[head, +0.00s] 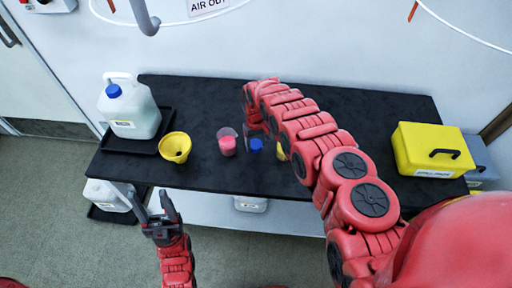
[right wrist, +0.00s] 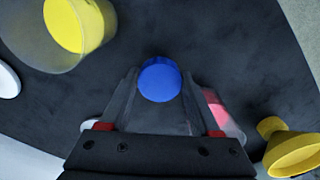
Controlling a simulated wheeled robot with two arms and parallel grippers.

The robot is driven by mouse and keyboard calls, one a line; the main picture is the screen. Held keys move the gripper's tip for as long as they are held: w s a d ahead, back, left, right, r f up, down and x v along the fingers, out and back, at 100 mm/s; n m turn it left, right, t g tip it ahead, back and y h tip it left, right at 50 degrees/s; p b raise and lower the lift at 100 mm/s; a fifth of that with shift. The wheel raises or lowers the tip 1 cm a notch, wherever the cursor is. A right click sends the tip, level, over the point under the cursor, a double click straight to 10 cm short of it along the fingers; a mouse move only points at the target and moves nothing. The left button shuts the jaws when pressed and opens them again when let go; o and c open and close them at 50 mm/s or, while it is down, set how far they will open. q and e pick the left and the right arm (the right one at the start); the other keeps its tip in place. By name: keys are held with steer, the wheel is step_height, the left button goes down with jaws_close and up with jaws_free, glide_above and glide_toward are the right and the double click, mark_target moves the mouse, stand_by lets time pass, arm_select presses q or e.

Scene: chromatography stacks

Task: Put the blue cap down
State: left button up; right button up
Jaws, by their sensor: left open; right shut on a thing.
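The blue cap (head: 256,145) is between the fingers of my right gripper (right wrist: 160,84), over the middle of the black table. It also shows in the right wrist view (right wrist: 160,78), top face toward the camera, at the fingertips. My right gripper is shut on it; I cannot tell whether its underside touches the table. My right arm hides part of the table behind it. My left gripper (head: 160,214) is open and empty, in front of the table's left front edge.
A pink-filled beaker (head: 227,143) stands just left of the cap, and a yellow-filled beaker (right wrist: 78,25) on its other side. A yellow funnel (head: 175,148), a jug with another blue cap (head: 131,110) and a yellow case (head: 430,150) are farther out. The table (head: 370,112) is clear toward the case.

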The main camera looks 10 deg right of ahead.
mark_target(256, 145)
steer(key=shift+f, duration=0.75)
steer(key=shift+f+b, duration=0.55)
steer(key=shift+f, duration=0.25)
steer(key=shift+f, duration=0.1)
steer(key=shift+f+b, duration=0.3)
steer(key=shift+b, duration=0.1)
steer(key=o, duration=1.4)
step_height(256, 145, up, 4)
steer(key=p, duration=0.3)
steer(key=shift+r+b, duration=0.8)
steer(key=shift+r, duration=3.6)
